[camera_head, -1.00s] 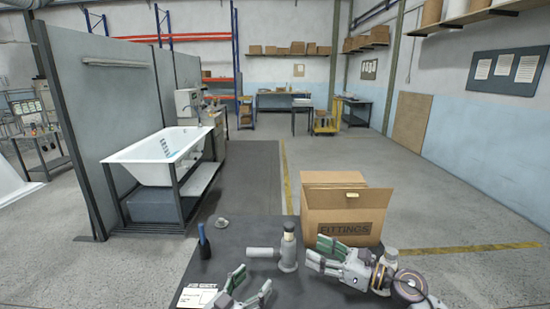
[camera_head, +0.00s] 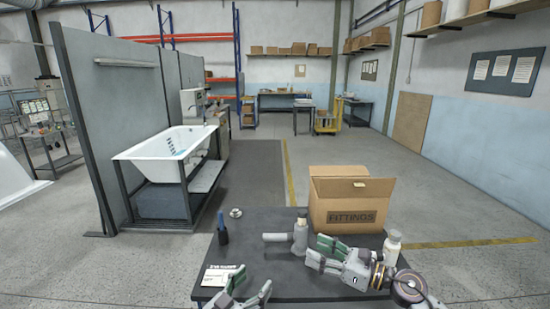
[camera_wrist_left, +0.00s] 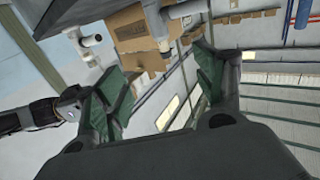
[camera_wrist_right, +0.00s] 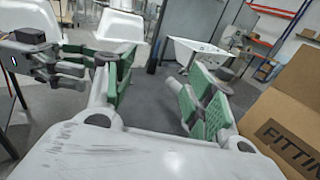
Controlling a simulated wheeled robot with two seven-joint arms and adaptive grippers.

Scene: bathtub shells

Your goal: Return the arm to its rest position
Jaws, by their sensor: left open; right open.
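My left gripper (camera_head: 250,289) is low in the head view, in front of the near table edge, with its jaws apart and nothing between them. Its parted green-padded fingers also show in the left wrist view (camera_wrist_left: 157,75). My right gripper (camera_head: 316,251) points left in the head view, in front of the cardboard box, with its jaws apart and empty. The right wrist view (camera_wrist_right: 155,75) shows its two fingers apart. My right arm reaches in from the lower right and covers part of the table.
A white bathtub (camera_head: 165,149) stands on a frame beyond.

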